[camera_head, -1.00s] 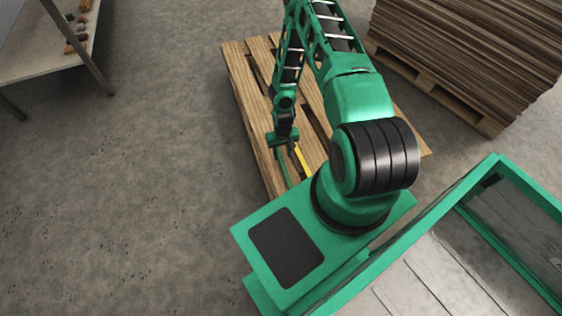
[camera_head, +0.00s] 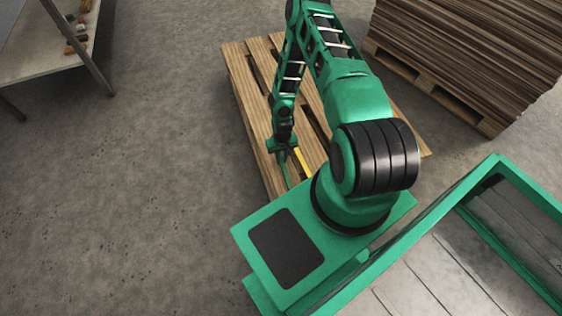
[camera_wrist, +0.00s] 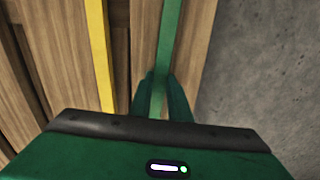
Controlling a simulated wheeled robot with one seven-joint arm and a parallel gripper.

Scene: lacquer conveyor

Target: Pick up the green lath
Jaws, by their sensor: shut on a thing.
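The green lath (camera_wrist: 170,35) is a long thin strip lying along the edge of the wooden pallet in the wrist view. In the head view the lath (camera_head: 286,174) shows just below my gripper (camera_head: 281,154), over the pallet's near left side. In the wrist view my gripper (camera_wrist: 161,95) has its two fingers on either side of the lath, shut on it. The lath's near end is hidden by the gripper body. I cannot tell whether the lath is off the boards.
A yellow lath (camera_wrist: 98,50) lies on the pallet (camera_head: 240,75), left of the green one in the wrist view. A stack of brown sheets (camera_head: 470,50) stands at the back right. A table (camera_head: 40,62) is at the far left. The floor between is clear.

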